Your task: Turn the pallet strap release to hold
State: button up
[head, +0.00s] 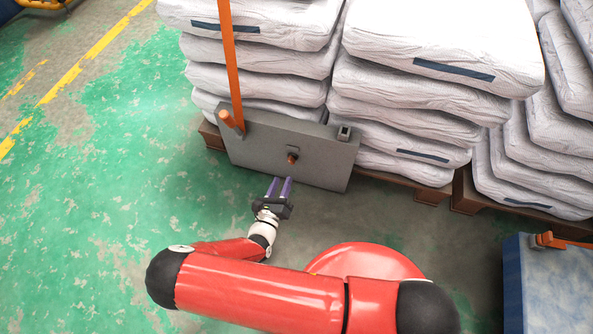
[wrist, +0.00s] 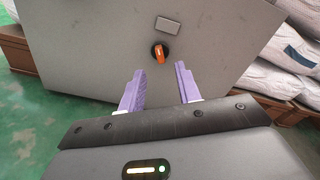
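The strap release is a small orange knob on a dark round base (wrist: 159,53), set on the face of a grey panel box (wrist: 90,55). A blank grey label plate sits just above it in the wrist view. In the head view the orange knob (head: 292,158) sticks out of the grey box (head: 260,150) in front of the stacked bags. My gripper (head: 279,184) has two purple fingers, spread apart and empty. In the wrist view the gripper (wrist: 158,78) points at the panel, with the knob beyond and between the fingertips, apart from them.
An orange upright strap (head: 231,60) and an orange peg (head: 230,119) are at the box's left end. White bags (head: 430,40) stand stacked on wooden pallets behind. A blue-sided box (head: 550,285) is at lower right. The green floor at left is clear.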

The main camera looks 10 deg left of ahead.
aim_at(289, 161)
jog(key=w, duration=0.7)
jog(key=shift+w+d+f, duration=0.1)
jog(key=shift+w+d, duration=0.15)
jog(key=shift+w, duration=0.05)
grip_shut()
